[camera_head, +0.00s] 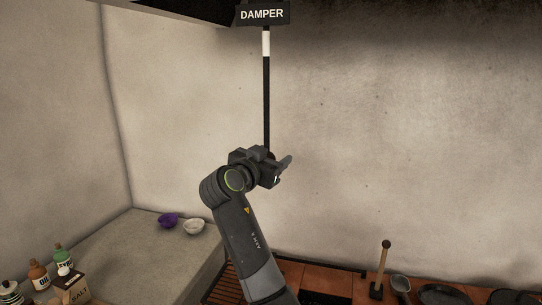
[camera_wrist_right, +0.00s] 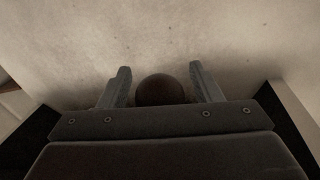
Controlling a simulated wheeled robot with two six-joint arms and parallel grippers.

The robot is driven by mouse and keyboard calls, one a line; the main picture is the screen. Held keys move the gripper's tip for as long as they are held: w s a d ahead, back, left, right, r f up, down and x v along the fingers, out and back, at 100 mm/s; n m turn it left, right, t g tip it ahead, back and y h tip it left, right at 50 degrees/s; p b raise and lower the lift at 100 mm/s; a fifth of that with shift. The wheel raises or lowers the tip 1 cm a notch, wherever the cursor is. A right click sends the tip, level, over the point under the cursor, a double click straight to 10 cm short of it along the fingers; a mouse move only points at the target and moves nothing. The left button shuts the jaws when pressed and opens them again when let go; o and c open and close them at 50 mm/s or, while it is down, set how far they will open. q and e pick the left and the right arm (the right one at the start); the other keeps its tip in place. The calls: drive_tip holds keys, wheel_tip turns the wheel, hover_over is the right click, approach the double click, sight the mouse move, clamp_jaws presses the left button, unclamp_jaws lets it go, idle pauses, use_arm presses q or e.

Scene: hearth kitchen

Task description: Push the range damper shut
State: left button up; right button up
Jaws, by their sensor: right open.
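The damper rod (camera_head: 266,95) is a thin black upright bar with a white band near its top, below a dark sign reading DAMPER (camera_head: 262,14). My right gripper (camera_head: 279,168) is at the rod's lower end and hides it in the head view. In the right wrist view a dark brown round knob (camera_wrist_right: 160,90) sits between the two open fingers of my right gripper (camera_wrist_right: 160,78). A gap shows on either side of the knob, wider on the right. My left gripper is not in view.
A stone counter (camera_head: 150,245) at left holds a purple bowl (camera_head: 168,220), a white bowl (camera_head: 194,227), bottles and a salt box (camera_head: 72,288). A wooden-handled tool (camera_head: 381,268) and dark pans (camera_head: 440,294) are at lower right. The plaster wall is bare.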

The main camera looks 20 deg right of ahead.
sight(265, 128)
clamp_jaws()
wheel_tip(265, 128, up, 8)
drive_tip(key=shift+f+p, duration=0.1)
drive_tip(key=shift+p, duration=1.05)
drive_tip(key=shift+c, duration=1.2)
unclamp_jaws()
drive_tip(key=shift+o, duration=1.2)
drive_tip(key=shift+f, duration=0.1)
